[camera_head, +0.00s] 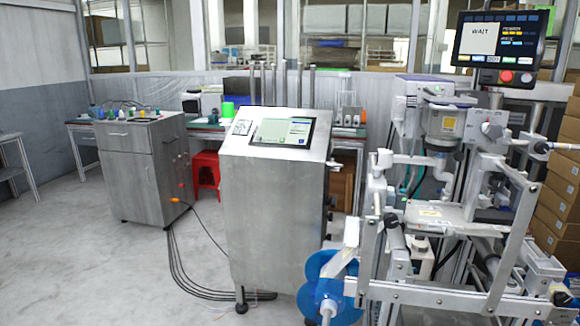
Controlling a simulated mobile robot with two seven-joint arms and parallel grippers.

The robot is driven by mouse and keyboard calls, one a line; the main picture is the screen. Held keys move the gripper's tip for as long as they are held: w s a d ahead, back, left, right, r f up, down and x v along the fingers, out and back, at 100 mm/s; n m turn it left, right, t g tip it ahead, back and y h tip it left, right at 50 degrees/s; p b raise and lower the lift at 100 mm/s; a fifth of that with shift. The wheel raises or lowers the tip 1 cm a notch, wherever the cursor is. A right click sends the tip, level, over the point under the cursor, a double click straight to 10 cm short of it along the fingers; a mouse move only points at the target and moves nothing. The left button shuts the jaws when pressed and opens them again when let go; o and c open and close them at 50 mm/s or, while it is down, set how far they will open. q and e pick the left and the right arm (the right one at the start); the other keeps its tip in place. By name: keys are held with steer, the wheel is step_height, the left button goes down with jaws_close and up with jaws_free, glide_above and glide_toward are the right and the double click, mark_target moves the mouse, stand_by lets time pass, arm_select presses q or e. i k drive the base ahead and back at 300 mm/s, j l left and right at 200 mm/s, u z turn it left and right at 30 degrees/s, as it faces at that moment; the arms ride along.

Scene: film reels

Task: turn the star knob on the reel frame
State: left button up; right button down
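The reel frame (425,293) stands at the right, a structure of pale metal bars and rollers. A blue reel (318,268) is at its lower left, with a pale strip running up from it. Small dark knobs show on the frame, one on the left upright (390,220) and one at the lower right (560,298). They are too small to tell which is star-shaped. Neither of my grippers is in view.
A metal console (270,215) with a screen stands left of the frame. A grey cabinet (145,175) is farther left, with cables on the floor between them. A monitor reading WAIT (500,40) hangs above the frame. Cartons (556,205) stack at right. The left floor is clear.

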mark_target(561, 300)
steer(key=z, duration=1.65)
